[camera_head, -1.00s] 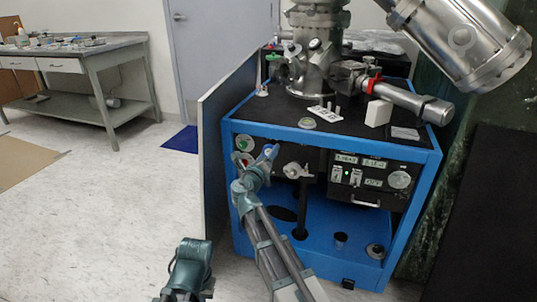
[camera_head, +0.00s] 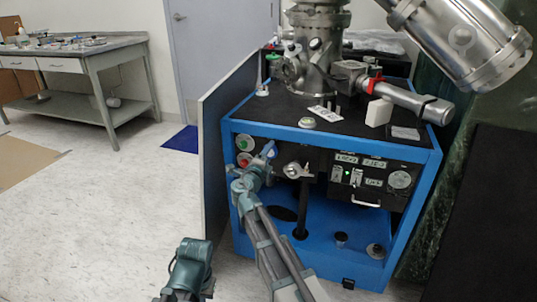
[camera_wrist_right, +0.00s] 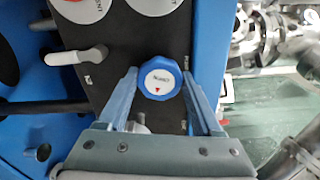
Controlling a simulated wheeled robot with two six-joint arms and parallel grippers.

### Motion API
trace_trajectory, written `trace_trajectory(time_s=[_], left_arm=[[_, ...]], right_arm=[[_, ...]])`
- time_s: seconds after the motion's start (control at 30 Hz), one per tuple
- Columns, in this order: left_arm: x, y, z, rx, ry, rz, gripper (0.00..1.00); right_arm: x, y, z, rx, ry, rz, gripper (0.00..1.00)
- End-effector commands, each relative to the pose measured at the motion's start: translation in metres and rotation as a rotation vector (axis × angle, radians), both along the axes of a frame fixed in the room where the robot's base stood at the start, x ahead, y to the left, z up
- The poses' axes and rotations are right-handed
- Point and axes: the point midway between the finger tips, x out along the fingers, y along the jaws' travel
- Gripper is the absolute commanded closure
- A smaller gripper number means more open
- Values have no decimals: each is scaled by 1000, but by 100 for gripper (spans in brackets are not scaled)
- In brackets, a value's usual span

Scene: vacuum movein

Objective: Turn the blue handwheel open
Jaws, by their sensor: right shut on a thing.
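The blue handwheel (camera_wrist_right: 160,78) is a round, scalloped knob on a dark panel, with a white cap that carries lettering and a small red mark. In the right wrist view it sits between the two fingers of my right gripper (camera_wrist_right: 161,84), which is shut on its rim from both sides. In the head view my right gripper (camera_head: 264,160) reaches the upper left front of the blue-framed cabinet (camera_head: 226,165) and covers most of the handwheel.
A green button (camera_head: 244,141) and a red button (camera_head: 244,159) are left of the gripper. A grey side panel (camera_head: 211,170) stands left of the cabinet. Floor at left is open.

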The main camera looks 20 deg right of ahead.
Motion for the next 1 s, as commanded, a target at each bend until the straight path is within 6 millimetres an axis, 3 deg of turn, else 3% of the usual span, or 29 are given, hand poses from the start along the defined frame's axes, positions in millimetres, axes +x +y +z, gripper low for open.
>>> trace_trajectory(time_s=[0.6,0.63,0.8,1.0], left_arm=[[0,0,-1,0,0,0,100],[0,0,-1,0,0,0,100],[0,0,0,0,0,0,100],[0,0,0,0,0,0,100]], right_arm=[[-3,0,-1,-25,21,-2,89],[-3,0,-1,-25,21,-2,30],[-2,0,-1,-27,21,-2,4],[0,0,0,-30,20,-1,4]])
